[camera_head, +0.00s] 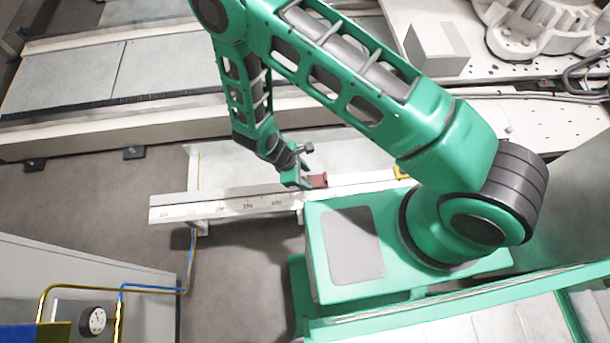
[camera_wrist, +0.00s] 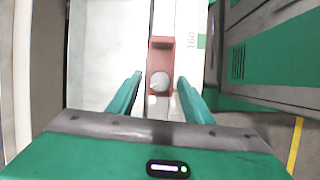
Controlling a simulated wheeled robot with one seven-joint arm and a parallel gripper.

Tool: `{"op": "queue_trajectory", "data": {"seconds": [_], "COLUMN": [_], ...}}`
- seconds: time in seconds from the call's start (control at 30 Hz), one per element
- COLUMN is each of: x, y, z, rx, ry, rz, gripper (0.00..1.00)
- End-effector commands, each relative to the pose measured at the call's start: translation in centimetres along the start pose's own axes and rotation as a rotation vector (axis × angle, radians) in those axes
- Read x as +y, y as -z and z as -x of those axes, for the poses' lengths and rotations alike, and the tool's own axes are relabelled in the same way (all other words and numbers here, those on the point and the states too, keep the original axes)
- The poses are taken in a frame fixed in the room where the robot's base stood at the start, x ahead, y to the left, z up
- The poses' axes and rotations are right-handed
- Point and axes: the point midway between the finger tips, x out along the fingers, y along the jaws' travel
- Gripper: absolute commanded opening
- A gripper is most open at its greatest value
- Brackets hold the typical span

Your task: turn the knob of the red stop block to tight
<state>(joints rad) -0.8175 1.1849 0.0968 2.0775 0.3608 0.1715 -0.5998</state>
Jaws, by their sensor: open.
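The red stop block (camera_head: 319,180) sits on the pale rail (camera_head: 235,206) with the printed scale, just right of my gripper in the head view. In the wrist view the red stop block (camera_wrist: 161,50) lies ahead, with its round pale grey knob (camera_wrist: 159,81) on its near part. My gripper (camera_wrist: 159,90) is open, one green finger on each side of the knob in the picture. I see gaps between the fingers and the knob; how far the fingertips are above it I cannot tell. In the head view my gripper (camera_head: 304,184) points down beside the block, and the knob is not clear there.
A grey box (camera_head: 436,48) stands on the machine bed at the back. A gauge (camera_head: 93,320) with yellow and blue pipes is at the lower left. The floor left of the rail is clear.

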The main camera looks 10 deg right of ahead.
Motion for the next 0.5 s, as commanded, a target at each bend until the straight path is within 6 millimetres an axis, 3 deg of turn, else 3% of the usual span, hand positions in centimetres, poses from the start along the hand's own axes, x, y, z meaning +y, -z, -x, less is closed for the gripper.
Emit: {"op": "queue_trajectory", "data": {"seconds": [0.17,0.33,0.5], "x": [0.01,0.03,0.09], "y": [0.0,0.0,0.0], "z": [0.02,0.03,0.04], "rx": [0.0,0.0,0.0], "ry": [0.0,0.0,0.0], "rz": [0.0,0.0,-0.004], "gripper": [0.43,0.05,0.05]}}
